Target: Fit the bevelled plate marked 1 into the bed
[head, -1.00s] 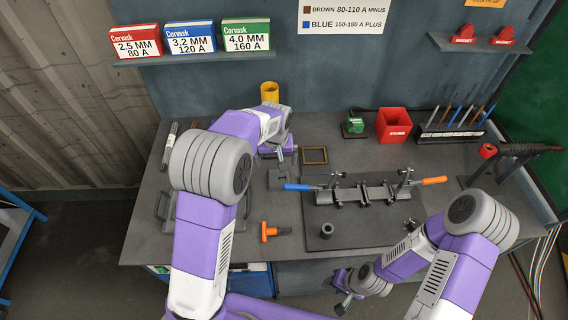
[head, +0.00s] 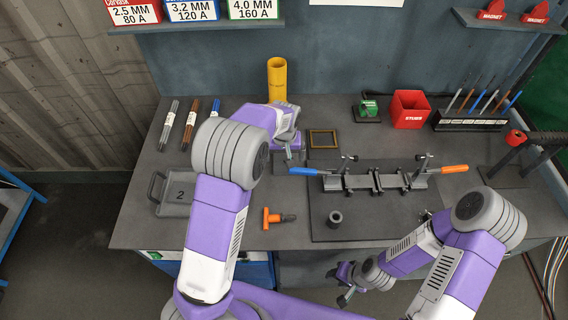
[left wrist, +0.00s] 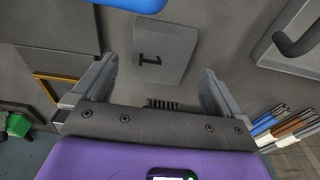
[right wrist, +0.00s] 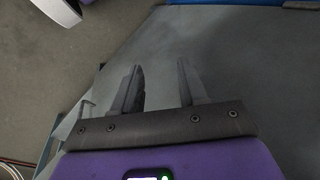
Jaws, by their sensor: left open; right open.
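The bevelled grey plate marked 1 (left wrist: 160,48) lies flat on the bench in the left wrist view. My left gripper (left wrist: 159,72) is open and empty, its fingers to either side of the plate's near part and apart from it. In the head view my left gripper hides most of the plate. The bed (head: 360,182) is a dark clamp fixture on a dark board, right of my left gripper, with a blue handle (head: 303,171) and an orange handle (head: 455,169). My right gripper (right wrist: 160,68) is open and empty, low by the bench's front edge.
A grey tray-like piece with handles, marked 2 (head: 180,195), lies at left. An orange-handled tool (head: 272,218) and a dark cylinder (head: 335,218) lie in front. A yellow tube (head: 277,80), brass frame (head: 323,139) and red bin (head: 409,110) are behind.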

